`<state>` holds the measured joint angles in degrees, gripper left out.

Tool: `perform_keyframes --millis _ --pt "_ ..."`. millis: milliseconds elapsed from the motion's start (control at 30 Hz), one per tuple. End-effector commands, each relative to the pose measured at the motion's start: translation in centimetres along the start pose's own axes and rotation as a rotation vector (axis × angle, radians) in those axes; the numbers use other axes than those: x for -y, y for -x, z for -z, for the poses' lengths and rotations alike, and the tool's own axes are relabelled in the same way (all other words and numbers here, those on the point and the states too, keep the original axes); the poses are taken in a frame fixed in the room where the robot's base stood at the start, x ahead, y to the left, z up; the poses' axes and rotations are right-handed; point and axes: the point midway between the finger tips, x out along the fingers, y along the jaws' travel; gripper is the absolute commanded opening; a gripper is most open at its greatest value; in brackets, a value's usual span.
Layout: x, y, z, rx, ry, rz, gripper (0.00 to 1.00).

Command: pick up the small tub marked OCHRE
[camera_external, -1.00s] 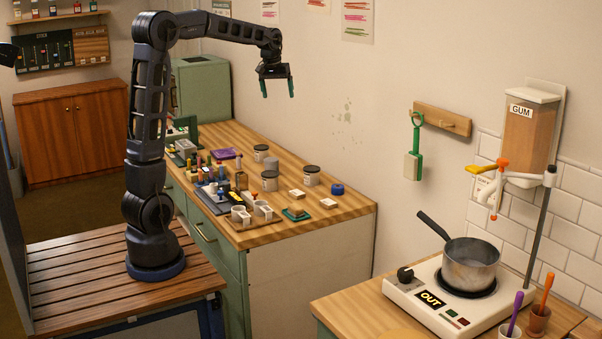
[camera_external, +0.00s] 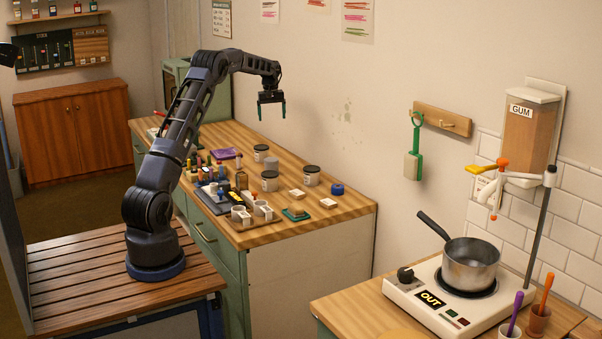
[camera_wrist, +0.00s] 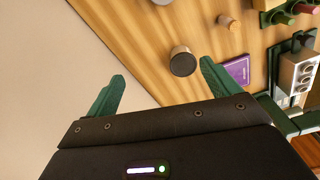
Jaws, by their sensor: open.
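Several small pale tubs with dark lids stand on the wooden worktop: one toward the back (camera_external: 261,153), one in the middle (camera_external: 270,181) and one to the right (camera_external: 311,176). Their labels are too small to read, so I cannot tell which is marked OCHRE. My gripper (camera_external: 272,112) is open and empty, high above the back part of the worktop, with its green fingers pointing down. In the wrist view, a round dark-lidded tub (camera_wrist: 183,62) lies beyond and between the open fingers, nearer the right one, well apart from them.
A purple flat box (camera_external: 224,153) lies near the back tub. Bottles and cups on a tray (camera_external: 250,222) crowd the worktop's left and front. White blocks (camera_external: 328,203) and a blue roll (camera_external: 337,188) lie to the right. The wall stands close behind.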

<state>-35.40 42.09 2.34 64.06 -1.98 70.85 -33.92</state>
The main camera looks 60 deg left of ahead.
Motion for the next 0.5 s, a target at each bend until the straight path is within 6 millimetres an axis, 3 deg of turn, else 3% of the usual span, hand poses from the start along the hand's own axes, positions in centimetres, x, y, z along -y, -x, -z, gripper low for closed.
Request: perform_keyframes --millis 33,200,300,500 --pt "0.6 -1.9 1.7 0.007 0.028 0.007 0.88" --pt "2.5 -6.5 6.1 0.023 0.111 0.024 0.88" --pt "3.4 -8.6 7.8 0.031 0.147 0.031 0.88" --pt "4.4 -10.7 9.4 0.037 0.182 0.037 0.88"
